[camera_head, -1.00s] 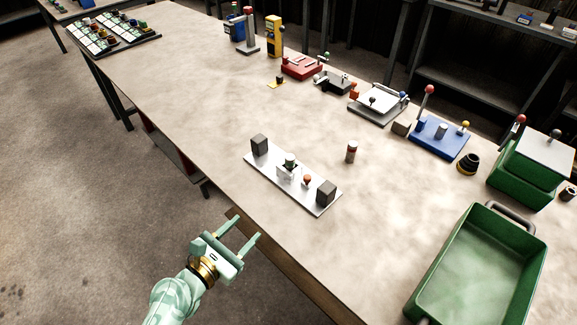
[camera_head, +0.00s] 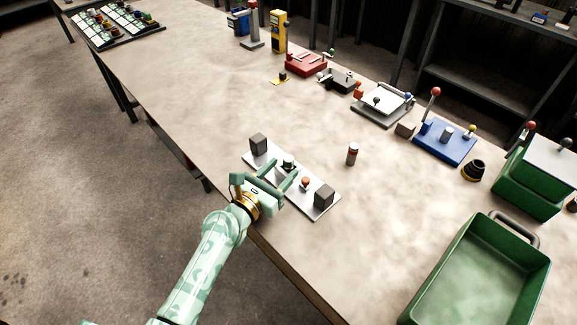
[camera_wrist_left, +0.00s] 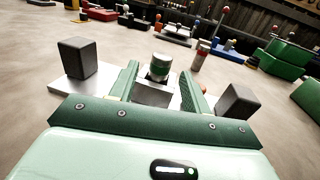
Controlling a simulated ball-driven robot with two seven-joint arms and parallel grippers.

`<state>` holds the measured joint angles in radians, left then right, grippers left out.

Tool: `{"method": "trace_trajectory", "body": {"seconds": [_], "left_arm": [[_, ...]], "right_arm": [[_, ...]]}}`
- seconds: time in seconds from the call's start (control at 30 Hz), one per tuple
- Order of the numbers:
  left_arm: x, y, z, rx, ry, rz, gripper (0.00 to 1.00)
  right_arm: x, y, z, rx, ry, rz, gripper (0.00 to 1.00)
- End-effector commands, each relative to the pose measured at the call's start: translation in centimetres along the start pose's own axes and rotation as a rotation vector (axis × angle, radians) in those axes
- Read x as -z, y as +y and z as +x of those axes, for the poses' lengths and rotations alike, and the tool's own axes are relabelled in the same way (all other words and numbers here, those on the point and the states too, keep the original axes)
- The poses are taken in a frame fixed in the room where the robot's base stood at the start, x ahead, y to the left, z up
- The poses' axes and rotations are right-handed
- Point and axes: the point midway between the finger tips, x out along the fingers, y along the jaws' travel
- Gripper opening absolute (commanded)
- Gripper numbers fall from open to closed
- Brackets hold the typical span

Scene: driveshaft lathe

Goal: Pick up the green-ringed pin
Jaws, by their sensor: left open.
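The green-ringed pin (camera_head: 288,163) stands in a small block on a white plate (camera_head: 320,208). In the left wrist view the pin (camera_wrist_left: 160,62) shows a pale top and a green band, upright, between and just beyond my fingers. My left gripper (camera_head: 281,172) is open over the plate's near edge, its fingers pointing at the pin on either side. The wrist view shows the open left gripper (camera_wrist_left: 158,73) with nothing held. The pin's lower part and its block are partly hidden by the fingers in the head view. My right gripper is not in view.
Dark blocks (camera_head: 258,144) and (camera_head: 323,195) stand at the plate's ends, with an orange-topped knob (camera_head: 305,183) between. A red-ringed pin (camera_head: 352,154) stands behind. A green bin (camera_head: 487,215) is at the right. Several fixtures line the table's back.

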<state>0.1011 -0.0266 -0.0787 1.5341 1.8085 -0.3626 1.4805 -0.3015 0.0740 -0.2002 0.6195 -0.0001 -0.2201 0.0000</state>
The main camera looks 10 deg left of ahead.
Motion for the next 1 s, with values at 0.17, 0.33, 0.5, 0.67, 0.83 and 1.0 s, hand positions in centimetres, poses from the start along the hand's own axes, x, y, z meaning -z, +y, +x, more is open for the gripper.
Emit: {"method": "trace_trajectory", "body": {"seconds": [0.17, 0.33, 0.5, 0.67, 0.83, 1.0], "left_arm": [[0.1, 0.0, 3.0, 0.001, -0.001, -0.001, 0.48], [0.0, -0.1, 3.9, 0.001, 0.000, 0.000, 0.48], [0.0, 0.0, 3.9, 0.001, 0.000, 0.001, 0.42], [0.0, 0.0, 3.8, 0.001, 0.000, 0.001, 0.00], [0.0, 0.0, 3.8, 0.001, -0.001, 0.001, 0.00], [-0.3, 0.0, 3.8, 0.001, -0.001, 0.002, 0.00]], "right_arm": [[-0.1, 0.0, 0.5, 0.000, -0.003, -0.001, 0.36], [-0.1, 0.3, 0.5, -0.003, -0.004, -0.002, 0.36], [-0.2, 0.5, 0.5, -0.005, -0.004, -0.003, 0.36], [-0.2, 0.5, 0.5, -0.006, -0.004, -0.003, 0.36], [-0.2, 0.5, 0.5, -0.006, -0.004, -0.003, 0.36], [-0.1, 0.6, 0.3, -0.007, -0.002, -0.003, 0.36]]}}
